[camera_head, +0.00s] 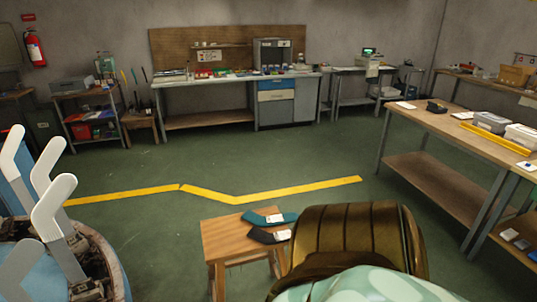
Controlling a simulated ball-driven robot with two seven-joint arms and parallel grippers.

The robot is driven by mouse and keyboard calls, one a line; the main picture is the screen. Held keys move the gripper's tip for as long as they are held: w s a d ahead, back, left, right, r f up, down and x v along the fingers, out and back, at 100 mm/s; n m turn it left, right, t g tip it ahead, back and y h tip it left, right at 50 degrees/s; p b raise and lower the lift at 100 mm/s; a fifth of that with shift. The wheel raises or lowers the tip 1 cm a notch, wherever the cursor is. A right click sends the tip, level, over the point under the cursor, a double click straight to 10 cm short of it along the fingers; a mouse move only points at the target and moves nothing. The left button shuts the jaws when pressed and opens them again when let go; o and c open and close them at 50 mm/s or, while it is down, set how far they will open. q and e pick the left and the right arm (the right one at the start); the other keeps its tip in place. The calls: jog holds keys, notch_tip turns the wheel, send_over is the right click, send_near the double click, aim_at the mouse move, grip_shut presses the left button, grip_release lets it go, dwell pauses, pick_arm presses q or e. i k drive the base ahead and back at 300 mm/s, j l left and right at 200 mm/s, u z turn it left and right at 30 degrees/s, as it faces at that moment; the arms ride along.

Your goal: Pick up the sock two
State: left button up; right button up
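Two flat socks with white labels lie on a small wooden stool (222,240) in the lower middle. One is a teal sock (258,217), at the far side of the stool top. The other is a dark, nearly black sock (262,237), just in front of it. Part of the stool's right side is hidden behind a bronze ribbed form. Neither sock shows a readable number, so I cannot tell which is sock two. Neither of my grippers is in view.
Several white foot-shaped boards (52,205) stand upright on a round machine at the lower left. A bronze ribbed form (360,240) with pale green patterned material blocks the lower right. A workbench (450,122) stands right. Green floor (150,235) is open between machine and stool.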

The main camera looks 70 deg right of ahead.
aim_at(249, 216)
jog(key=z, duration=2.3)
jog(key=u, duration=4.15)
jog(key=z, duration=4.05)
jog(key=i+l+z, duration=0.1)
jog(key=z, duration=0.15)
jog(key=l, duration=0.05)
